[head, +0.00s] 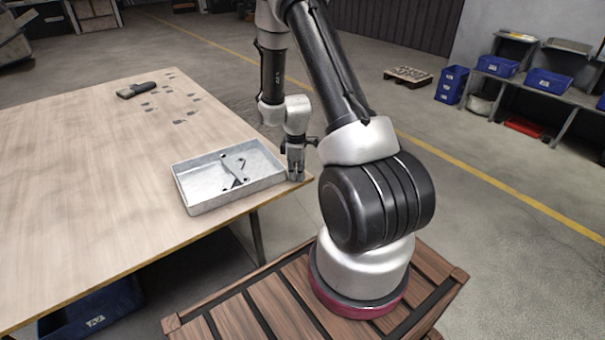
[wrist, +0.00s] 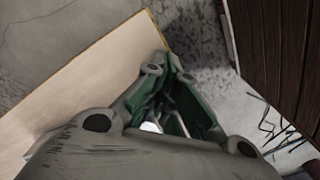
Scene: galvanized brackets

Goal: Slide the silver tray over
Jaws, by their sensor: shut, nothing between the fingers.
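The silver tray (head: 190,197) lies flat near the front right corner of the wooden table (head: 90,215) in the head view. A few grey metal brackets (head: 234,170) lie inside it. My gripper (head: 296,178) points down just right of the tray's right end, at the table's edge. From this view I cannot tell whether it touches the tray wall. In the wrist view my gripper's fingers (wrist: 168,62) are shut with nothing between them. The tray does not show in the wrist view.
A dark tool (head: 136,90) and several small flat pieces (head: 170,100) lie at the back of the table. The table is clear left of the tray. A blue bin (head: 90,305) stands under the table. Shelves with blue bins (head: 548,82) stand far right.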

